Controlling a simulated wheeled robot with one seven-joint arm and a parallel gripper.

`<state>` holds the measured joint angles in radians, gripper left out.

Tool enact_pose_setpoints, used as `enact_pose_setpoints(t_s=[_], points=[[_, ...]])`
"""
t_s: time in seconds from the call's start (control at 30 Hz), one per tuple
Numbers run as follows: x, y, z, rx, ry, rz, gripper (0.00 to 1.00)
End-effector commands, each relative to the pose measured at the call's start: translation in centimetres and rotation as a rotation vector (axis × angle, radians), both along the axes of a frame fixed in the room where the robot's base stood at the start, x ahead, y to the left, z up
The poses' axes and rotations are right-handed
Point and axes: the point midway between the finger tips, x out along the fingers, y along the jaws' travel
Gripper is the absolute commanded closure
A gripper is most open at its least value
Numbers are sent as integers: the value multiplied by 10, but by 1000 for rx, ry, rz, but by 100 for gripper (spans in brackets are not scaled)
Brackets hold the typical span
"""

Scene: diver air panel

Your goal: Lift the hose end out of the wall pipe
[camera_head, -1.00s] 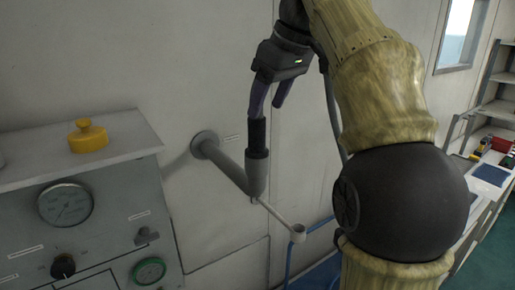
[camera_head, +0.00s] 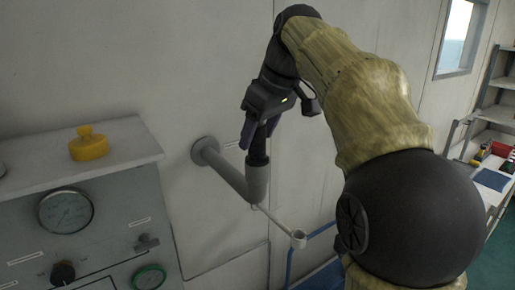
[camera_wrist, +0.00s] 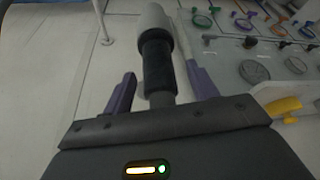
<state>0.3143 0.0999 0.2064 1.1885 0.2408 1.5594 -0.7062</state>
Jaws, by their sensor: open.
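The grey wall pipe (camera_head: 228,175) comes out of a round flange and ends in an upright socket. The black hose end (camera_head: 258,159) stands upright in that socket; it also shows in the wrist view (camera_wrist: 157,66), with a thinner grey part towards my gripper. My gripper (camera_head: 261,136) is right above the socket, tilted. In the wrist view its two purple fingers (camera_wrist: 163,78) are open, one on each side of the hose end, with gaps showing. The fingers partly hide the hose end's upper part in the head view.
A blue hose (camera_head: 290,262) hangs at lower right. The wall above the pipe is clear.

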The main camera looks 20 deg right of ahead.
Motion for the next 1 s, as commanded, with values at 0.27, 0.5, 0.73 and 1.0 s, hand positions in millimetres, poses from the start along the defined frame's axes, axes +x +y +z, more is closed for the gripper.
enact_pose_setpoints(t_s=[0.27, 0.5, 0.73, 1.0], points=[[10, 6, -25, 0, 2, 0, 42], [11, 6, -28, 0, 0, -1, 42], [11, 10, -28, 0, 0, 6, 42], [11, 8, -28, 0, 0, 3, 71]])
